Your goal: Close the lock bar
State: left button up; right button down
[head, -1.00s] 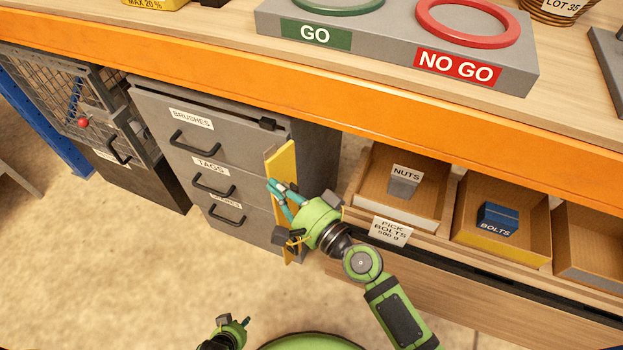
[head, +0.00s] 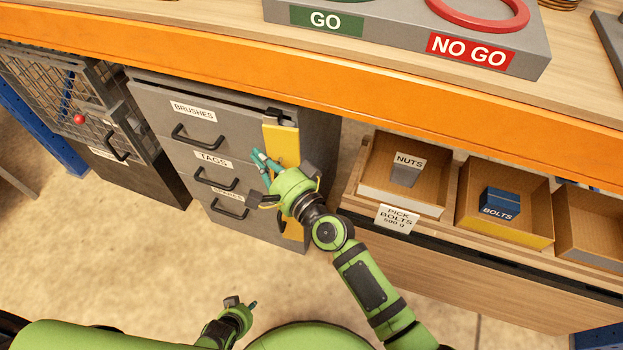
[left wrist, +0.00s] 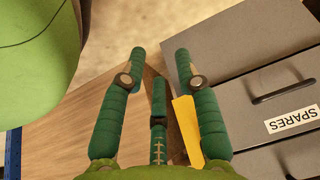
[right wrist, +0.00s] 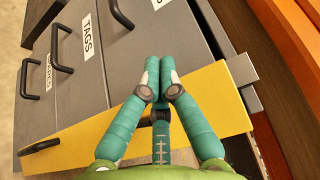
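The yellow lock bar (head: 282,143) runs upright along the right edge of the grey drawer cabinet (head: 318,140), lying nearly flat over the drawer fronts. My right gripper (head: 262,161) is at the middle of the bar and hides part of it. In the right wrist view the fingertips (right wrist: 153,75) are together with nothing seen between them, in front of the bar (right wrist: 80,143). Whether they touch it is unclear. My left gripper (head: 250,308) is low in front of the cabinet, away from the bar. Its fingers (left wrist: 160,55) are apart and empty in the left wrist view.
The drawers labelled BRUSHES (head: 193,111), TAGS (head: 212,158) and SPARES look shut. The orange bench edge (head: 400,103) runs above. Bins of nuts (head: 372,192) and bolts (head: 470,225) stand to the right. A wire cage (head: 75,95) is at left. The floor in front is clear.

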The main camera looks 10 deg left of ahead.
pick_arm(q)
jog(key=shift+s+f+b, duration=0.2)
jog(key=shift+s+b, duration=0.15)
jog(key=shift+s, duration=0.2)
pick_arm(e)
jog(key=shift+w+a+f, duration=0.15)
jog(key=shift+w, duration=0.35)
jog(key=shift+w+a+f, duration=0.1)
jog(key=shift+w, duration=0.35)
pick_arm(q)
jog(key=shift+d, duration=0.1)
jog(key=shift+w+r, duration=0.1)
jog(key=shift+w, duration=0.05)
pick_arm(e)
jog(key=shift+w, duration=0.1)
